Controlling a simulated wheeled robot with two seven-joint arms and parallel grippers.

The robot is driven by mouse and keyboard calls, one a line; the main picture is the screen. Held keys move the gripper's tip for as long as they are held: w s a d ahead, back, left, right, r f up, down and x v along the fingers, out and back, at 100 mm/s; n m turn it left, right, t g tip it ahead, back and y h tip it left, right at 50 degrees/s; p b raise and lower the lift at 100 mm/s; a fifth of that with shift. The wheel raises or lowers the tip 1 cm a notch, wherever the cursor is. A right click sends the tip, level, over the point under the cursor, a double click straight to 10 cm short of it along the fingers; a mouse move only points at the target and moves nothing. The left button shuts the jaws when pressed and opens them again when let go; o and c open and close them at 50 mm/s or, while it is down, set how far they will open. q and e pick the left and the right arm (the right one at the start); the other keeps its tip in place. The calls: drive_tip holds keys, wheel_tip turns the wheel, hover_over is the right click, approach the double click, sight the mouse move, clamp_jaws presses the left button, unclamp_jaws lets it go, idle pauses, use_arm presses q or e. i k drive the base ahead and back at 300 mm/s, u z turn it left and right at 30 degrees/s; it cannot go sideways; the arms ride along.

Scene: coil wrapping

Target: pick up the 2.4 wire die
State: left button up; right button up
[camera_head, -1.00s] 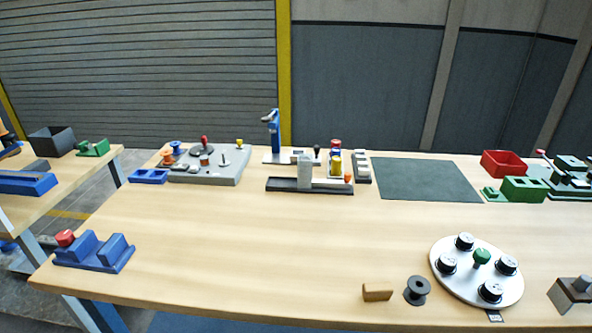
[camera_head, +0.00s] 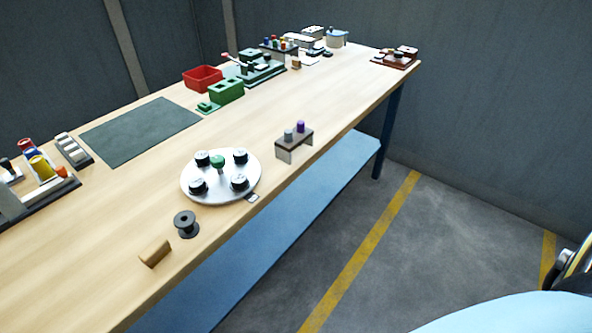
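A round white plate (camera_head: 222,193) with a green knob (camera_head: 217,162) at its middle sits near the table's front edge. Several black round pieces with pale tops stand on it, such as the front right one (camera_head: 239,182) and the back left one (camera_head: 202,159). Their markings are too small to read, so I cannot tell which, if any, is the 2.4 wire die. A small brown stand (camera_head: 289,150) to the right holds one grey (camera_head: 288,135) and one purple (camera_head: 301,127) cylinder. Neither of my grippers is in view.
A dark green mat (camera_head: 140,131), red bin (camera_head: 203,77) and green holder (camera_head: 226,90) are behind. Open floor (camera_head: 400,260) lies right.

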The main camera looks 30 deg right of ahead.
sight(239, 181)
drive_tip(key=u, duration=2.65)
drive_tip(key=k, duration=1)
drive_tip(key=z, duration=1.5)
drive_tip(key=i, duration=0.5)
drive_tip(key=u, duration=0.05)
